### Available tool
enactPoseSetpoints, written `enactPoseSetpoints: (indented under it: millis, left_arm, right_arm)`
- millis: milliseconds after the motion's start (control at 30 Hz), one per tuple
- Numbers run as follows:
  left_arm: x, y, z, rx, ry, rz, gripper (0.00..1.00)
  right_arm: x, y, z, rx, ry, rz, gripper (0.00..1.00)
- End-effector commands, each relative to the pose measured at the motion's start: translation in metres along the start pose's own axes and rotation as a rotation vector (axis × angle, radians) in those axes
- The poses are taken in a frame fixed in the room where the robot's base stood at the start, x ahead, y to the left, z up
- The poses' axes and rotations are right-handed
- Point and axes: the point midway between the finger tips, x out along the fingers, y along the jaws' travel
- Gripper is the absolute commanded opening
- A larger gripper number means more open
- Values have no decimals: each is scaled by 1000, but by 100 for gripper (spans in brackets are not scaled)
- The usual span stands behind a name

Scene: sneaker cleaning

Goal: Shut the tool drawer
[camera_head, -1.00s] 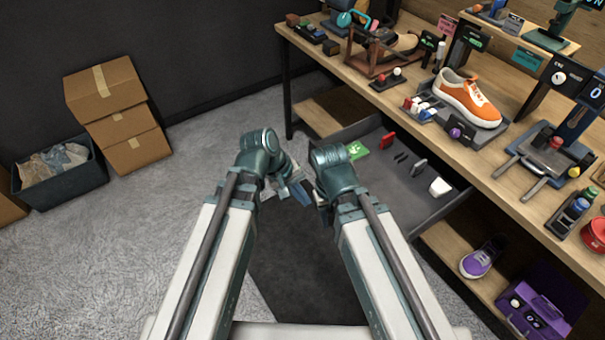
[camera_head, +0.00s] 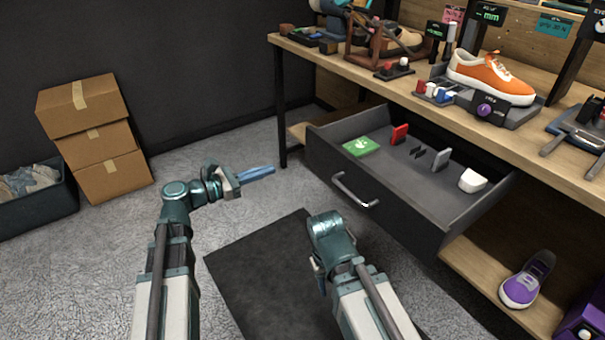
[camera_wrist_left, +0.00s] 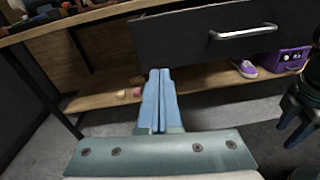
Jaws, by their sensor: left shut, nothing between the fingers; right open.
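The tool drawer (camera_head: 405,225) is pulled out from under the workbench. Its dark front carries a metal bar handle (camera_head: 354,192). Inside lie a green card (camera_head: 361,147), a red item (camera_head: 399,134), small black pieces, a grey block (camera_head: 441,158) and a white item (camera_head: 473,180). My left gripper (camera_head: 272,171) is shut and empty, left of the drawer front and apart from it. In the left wrist view, its blue fingers (camera_wrist_left: 158,95) lie together below the drawer front (camera_wrist_left: 180,40), left of the handle (camera_wrist_left: 243,33). My right gripper (camera_head: 319,276) is open, below the handle and partly hidden by its arm.
The workbench (camera_head: 540,155) holds an orange sneaker (camera_head: 490,75) and several tools. A purple sneaker (camera_head: 528,280) stands on the lower shelf at right. Cardboard boxes (camera_head: 95,138) and a dark bin (camera_head: 38,210) stand at left. The floor before the drawer is free, with a dark mat (camera_head: 265,270).

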Motion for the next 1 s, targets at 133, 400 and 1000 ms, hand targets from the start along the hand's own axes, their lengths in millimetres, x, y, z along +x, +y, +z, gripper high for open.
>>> enactPoseSetpoints:
  millis: [133, 400, 1000]
  left_arm:
    - [-8, 13, -9, -71, -51, 38, 0]
    - [-7, 15, -5, -90, -64, 43, 0]
    - [99, 21, 1, -87, -63, 41, 0]
  right_arm:
    - [19, -2, -1, 0, 0, 1, 44]
    - [18, -2, -1, 0, 0, 1, 44]
    - [18, -2, -1, 0, 0, 1, 44]
